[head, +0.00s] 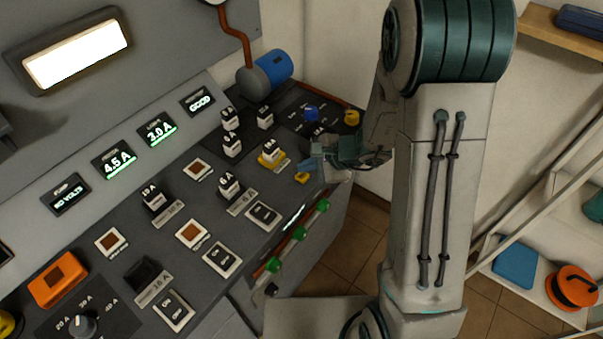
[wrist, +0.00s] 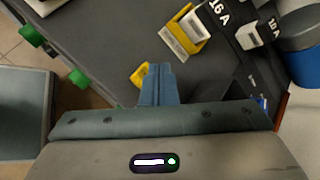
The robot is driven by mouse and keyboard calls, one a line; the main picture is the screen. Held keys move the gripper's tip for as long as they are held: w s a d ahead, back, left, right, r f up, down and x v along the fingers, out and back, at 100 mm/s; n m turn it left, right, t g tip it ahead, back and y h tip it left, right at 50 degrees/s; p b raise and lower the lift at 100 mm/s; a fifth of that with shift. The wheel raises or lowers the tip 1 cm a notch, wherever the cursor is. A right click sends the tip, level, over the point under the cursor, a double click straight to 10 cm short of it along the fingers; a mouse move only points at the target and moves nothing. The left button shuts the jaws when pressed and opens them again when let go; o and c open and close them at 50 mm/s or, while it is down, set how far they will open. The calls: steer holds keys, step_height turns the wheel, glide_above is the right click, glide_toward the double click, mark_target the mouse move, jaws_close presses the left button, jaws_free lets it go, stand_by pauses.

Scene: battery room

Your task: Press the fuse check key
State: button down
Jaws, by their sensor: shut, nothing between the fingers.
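My gripper (head: 309,160) is shut and empty over the right end of the grey sloping panel (head: 262,229). Its blue fingers also show in the wrist view (wrist: 160,68), pressed together. A small yellow piece (head: 303,178) lies just below the fingertips in the head view; in the wrist view the yellow piece (wrist: 140,74) is partly hidden behind the fingers. I cannot read a label on it, so I cannot tell whether it is the fuse check key, nor whether the fingers touch it. A lit display (head: 199,102) reads GOOD.
A fuse in a yellow holder (head: 271,160) stands left of my gripper; the wrist view shows a 16 A fuse (wrist: 215,10). Several black-and-white fuses and On/Off switches (head: 263,214) cover the panel. Green knobs (head: 300,234) line its front edge. A blue cylinder (head: 275,66) is behind.

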mark_target(306, 177)
steer(key=shift+r+p, duration=1.7)
steer(key=shift+r, duration=0.85)
steer(key=shift+s+r, duration=0.1)
steer(key=shift+r, duration=0.1)
steer(key=s+d+r+n+g+h, duration=0.2)
steer(key=s+r+n, duration=0.7)
steer(key=s+r, duration=0.15)
steer(key=s+d+r+n+t+h, duration=0.1)
steer(key=s+d+r+n+h, duration=0.3)
steer(key=s+d, duration=0.4)
steer(key=shift+d+r+n+h, duration=0.3)
steer(key=shift+d+n+h, duration=0.3)
steer(key=shift+d+h, duration=0.6)
